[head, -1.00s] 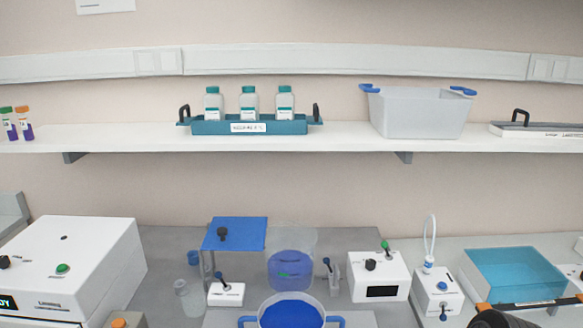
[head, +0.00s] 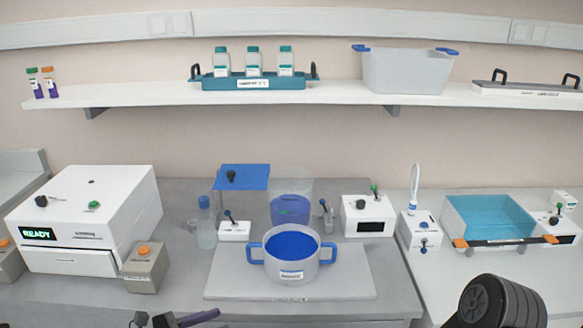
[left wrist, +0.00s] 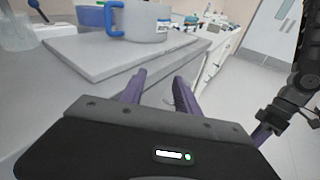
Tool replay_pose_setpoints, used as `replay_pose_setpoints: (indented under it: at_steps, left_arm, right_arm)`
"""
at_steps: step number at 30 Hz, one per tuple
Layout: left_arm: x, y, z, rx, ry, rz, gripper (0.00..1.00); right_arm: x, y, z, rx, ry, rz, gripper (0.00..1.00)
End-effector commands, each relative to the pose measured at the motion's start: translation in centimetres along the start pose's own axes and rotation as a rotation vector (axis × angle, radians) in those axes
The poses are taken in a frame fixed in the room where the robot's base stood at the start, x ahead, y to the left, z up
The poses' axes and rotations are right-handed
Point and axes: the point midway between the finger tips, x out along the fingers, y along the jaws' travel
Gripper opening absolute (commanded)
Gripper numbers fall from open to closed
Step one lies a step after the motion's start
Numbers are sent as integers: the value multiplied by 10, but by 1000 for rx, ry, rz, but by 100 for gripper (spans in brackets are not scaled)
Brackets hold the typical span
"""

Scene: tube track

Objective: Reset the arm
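My left gripper (left wrist: 160,78) shows two purple fingers standing apart with nothing between them in the left wrist view. In the head view it is only partly seen at the bottom edge (head: 186,319), in front of the bench. A black rounded link of my right arm (head: 497,303) stands at the bottom right. Dark parts of that arm also show at the right of the left wrist view (left wrist: 287,100), where the state of its gripper is not clear.
A pot with blue handles (head: 291,270) stands on a grey board (head: 230,284) close beyond my left gripper. A white machine reading READY (head: 85,215) is at the left, a blue-green bin (head: 487,218) at the right. A shelf (head: 130,96) holds bottles and a grey tub.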

Motion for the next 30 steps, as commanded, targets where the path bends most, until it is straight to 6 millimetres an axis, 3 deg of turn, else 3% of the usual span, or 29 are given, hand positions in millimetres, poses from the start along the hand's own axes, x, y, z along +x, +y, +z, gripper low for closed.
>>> replay_pose_setpoints:
  at_steps: [7, 11, 16, 19, 21, 24, 27, 30]
  left_arm:
    - [-6, -32, -61, 102, 218, -84, 38]
    - [-13, -63, -105, 194, 368, -176, 38]
    - [-31, -130, -180, 470, 622, -429, 38]
    - [-44, -175, -221, 820, 747, -666, 38]
    - [-42, -200, -233, 1105, 755, -812, 38]
    - [-28, -239, -232, 1439, 657, -964, 38]
    - [-22, -277, -226, 1555, 545, -1070, 38]
    - [-18, -292, -225, 1588, 506, -1119, 38]
  right_arm:
    - [0, 0, 1, 0, -2, 0, 36]
    - [0, 0, 1, 0, -2, 0, 36]
    - [0, 0, 1, 0, -2, 0, 36]
    - [0, 0, 1, 0, -2, 0, 36]
    - [0, 0, 1, 0, -2, 0, 36]
    - [0, 0, 1, 0, -2, 0, 36]
    - [0, 0, 1, 0, -2, 0, 36]
    - [0, 0, 1, 0, -2, 0, 36]
